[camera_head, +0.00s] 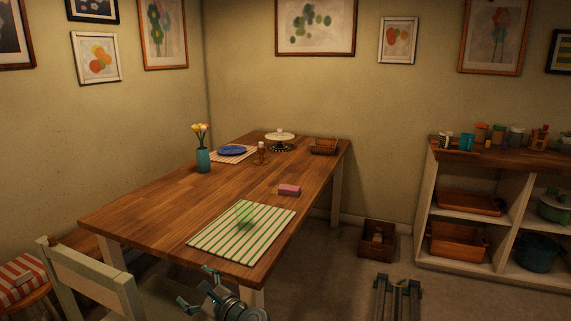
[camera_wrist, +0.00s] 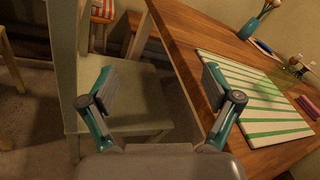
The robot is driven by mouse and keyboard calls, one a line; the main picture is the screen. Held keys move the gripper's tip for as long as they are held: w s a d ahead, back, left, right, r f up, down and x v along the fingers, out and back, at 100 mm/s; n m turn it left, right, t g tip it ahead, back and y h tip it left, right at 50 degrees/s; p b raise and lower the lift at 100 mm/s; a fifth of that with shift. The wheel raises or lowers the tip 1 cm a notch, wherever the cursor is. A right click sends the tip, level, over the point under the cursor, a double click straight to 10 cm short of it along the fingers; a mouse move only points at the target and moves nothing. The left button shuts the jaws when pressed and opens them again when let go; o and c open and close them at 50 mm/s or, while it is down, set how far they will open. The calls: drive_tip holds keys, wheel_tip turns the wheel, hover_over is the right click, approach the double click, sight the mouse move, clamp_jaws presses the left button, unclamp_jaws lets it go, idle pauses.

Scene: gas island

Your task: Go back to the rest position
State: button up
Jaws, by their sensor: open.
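My gripper (camera_head: 198,287) is at the bottom of the head view, off the near edge of the wooden table (camera_head: 150,215). In the wrist view my gripper (camera_wrist: 155,95) is open, its two fingers wide apart with nothing between them. Behind the fingers I see the pale chair (camera_wrist: 140,100) and the table's edge (camera_wrist: 180,62). The gripper touches nothing that I can make out.
A green-striped placemat (camera_head: 240,233) with a green, see-through item lies on the table near a pink block (camera_head: 289,190). A blue vase (camera_head: 203,160) stands farther back. The chair (camera_head: 85,275) stands close left. A wooden crate (camera_head: 377,239) and shelf (camera_head: 435,200) are right.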

drive_tip(key=s+d+f+n+g+h, duration=0.25)
drive_tip(key=f+n, duration=0.25)
drive_tip(key=f, duration=0.4)
drive_tip(key=s+d+f+n+g+h, duration=0.1)
drive_tip(key=s+d+f+n+g, duration=0.3)
drive_tip(key=f, duration=0.5)
drive_tip(key=s+d+f+n+g+h, duration=0.2)
drive_tip(key=f+n, duration=0.5)
drive_tip(key=f, duration=0.2)
drive_tip(key=s+d+f+n+g+h, duration=0.35)
drive_tip(key=s+d+f, duration=0.25)
drive_tip(key=d+f, duration=0.45)
drive_tip(key=s+d+f+n+g+h, duration=0.1)
drive_tip(key=s+d+f+g+h, duration=0.15)
drive_tip(key=s+d+f, duration=0.7)
drive_tip(key=s+d+f+g+h, duration=0.2)
drive_tip(key=s+d+f+g, duration=0.35)
drive_tip(key=s+d, duration=0.75)
wheel_tip(320, 180, up, 14)
drive_tip(key=a+t+p, duration=0.1)
drive_tip(key=t+p, duration=0.1)
drive_tip(key=p, duration=1.4)
drive_tip(key=shift+s+a+t, duration=0.25)
drive_tip(key=shift+s+t, duration=0.05)
